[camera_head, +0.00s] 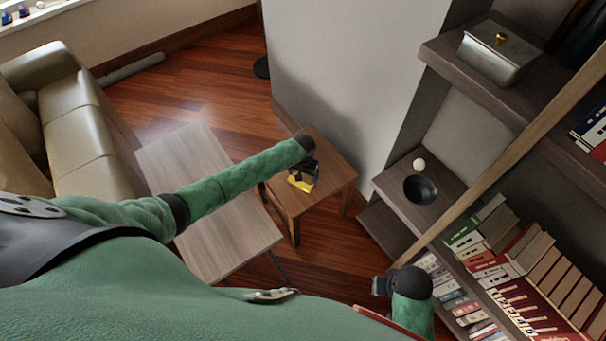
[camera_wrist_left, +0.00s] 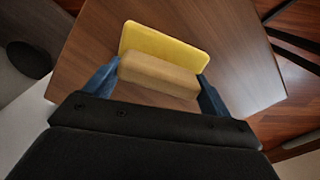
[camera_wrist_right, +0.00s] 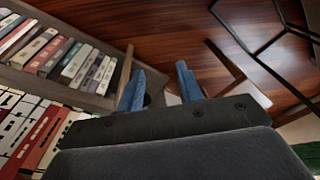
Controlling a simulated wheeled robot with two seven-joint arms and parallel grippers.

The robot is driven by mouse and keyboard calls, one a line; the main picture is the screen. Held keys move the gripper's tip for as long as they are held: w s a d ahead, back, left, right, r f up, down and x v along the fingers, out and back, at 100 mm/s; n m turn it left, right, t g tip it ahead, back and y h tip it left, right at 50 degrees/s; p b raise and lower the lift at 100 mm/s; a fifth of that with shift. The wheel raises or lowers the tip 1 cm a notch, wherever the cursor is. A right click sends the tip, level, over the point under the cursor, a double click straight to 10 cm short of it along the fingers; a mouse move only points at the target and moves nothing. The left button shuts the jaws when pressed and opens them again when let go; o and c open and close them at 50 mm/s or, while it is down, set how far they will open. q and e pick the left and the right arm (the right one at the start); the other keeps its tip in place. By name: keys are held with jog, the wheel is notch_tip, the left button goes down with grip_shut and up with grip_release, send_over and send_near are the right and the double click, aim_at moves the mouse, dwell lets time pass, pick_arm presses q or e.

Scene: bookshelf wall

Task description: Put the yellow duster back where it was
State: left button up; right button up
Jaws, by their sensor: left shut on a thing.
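The yellow duster (camera_head: 300,185) is at the small brown side table (camera_head: 326,187), under my left gripper (camera_head: 303,172). In the left wrist view the duster shows a flat yellow pad (camera_wrist_left: 165,47) and a tan wooden block (camera_wrist_left: 158,76). The blue fingers of my left gripper (camera_wrist_left: 158,82) are closed on the two ends of the block. The duster is over the table top (camera_wrist_left: 225,60); I cannot tell whether it touches it. My right gripper (camera_head: 382,286) is by the bookshelf; in the right wrist view its blue fingers (camera_wrist_right: 160,88) are apart with nothing between them.
A low grey-brown table (camera_head: 200,155) stands left of the side table, with a beige sofa (camera_head: 82,135) beyond. A bookshelf (camera_head: 440,185) with books, a black bowl (camera_head: 420,189) and a metal box (camera_head: 493,55) stands right. A long wooden pole (camera_head: 500,167) crosses in front of it.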

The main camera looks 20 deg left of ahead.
pick_arm(q)
jog(key=o, duration=0.9)
jog(key=shift+f, duration=0.1)
jog(key=shift+o, duration=1.4)
pick_arm(e)
jog(key=shift+r, duration=0.35)
pick_arm(q)
jog(key=shift+r, duration=0.3)
notch_tip(320, 180, up, 12)
jog(key=b, duration=0.1)
jog(key=shift+f, duration=0.15)
pick_arm(e)
jog(key=shift+s+r, duration=0.15)
jog(key=shift+r, duration=1.05)
jog(key=shift+s+r, duration=0.15)
jog(key=shift+r, duration=1.05)
jog(key=shift+d+f, duration=0.1)
jog(key=shift+f, duration=0.25)
